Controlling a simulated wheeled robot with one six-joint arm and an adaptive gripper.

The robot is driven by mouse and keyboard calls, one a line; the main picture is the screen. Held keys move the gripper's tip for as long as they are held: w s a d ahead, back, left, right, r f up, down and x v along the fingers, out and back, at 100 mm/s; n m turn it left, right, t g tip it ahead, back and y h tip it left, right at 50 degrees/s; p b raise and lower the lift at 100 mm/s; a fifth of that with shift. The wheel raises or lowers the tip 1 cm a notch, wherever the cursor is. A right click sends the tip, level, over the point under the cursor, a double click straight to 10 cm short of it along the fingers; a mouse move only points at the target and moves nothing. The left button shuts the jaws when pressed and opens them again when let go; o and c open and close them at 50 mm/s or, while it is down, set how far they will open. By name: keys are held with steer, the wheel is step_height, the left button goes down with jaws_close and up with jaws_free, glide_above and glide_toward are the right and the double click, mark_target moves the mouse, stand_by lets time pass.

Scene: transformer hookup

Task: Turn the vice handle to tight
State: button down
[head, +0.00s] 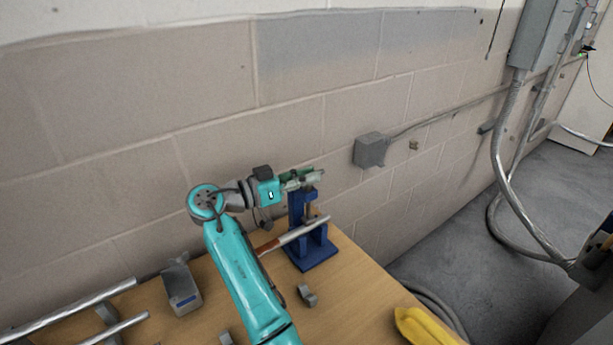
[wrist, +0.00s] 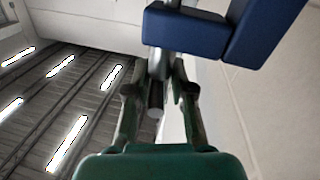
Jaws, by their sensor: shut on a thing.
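The blue vice (head: 313,251) stands upright on the wooden table, with its tall body near the wall. A silver bar with a copper-coloured end (head: 291,234) lies through it at a slant. My gripper (head: 305,179) is at the top of the vice, reaching in from the left. In the wrist view the vice's blue body (wrist: 185,33) fills the top, and the grey metal vice handle (wrist: 155,97) sits between the fingers of my gripper (wrist: 158,92). The gripper is shut on the handle. The handle is mostly hidden by the fingers in the head view.
On the table (head: 350,290) are a grey bracket (head: 181,287), a small grey clip (head: 307,295), a yellow object (head: 428,327) and silver rods (head: 75,310) at left. The block wall with a grey box (head: 370,150) stands close behind the vice.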

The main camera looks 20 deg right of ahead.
steer(key=shift+m+g, duration=1.4)
steer(key=shift+g, duration=0.6)
steer(key=shift+f, duration=0.1)
steer(key=c, duration=1.2)
jaws_free()
steer(key=shift+s, duration=0.15)
steer(key=a, duration=0.7)
steer(key=shift+w+a, duration=0.15)
steer(key=shift+w, duration=0.2)
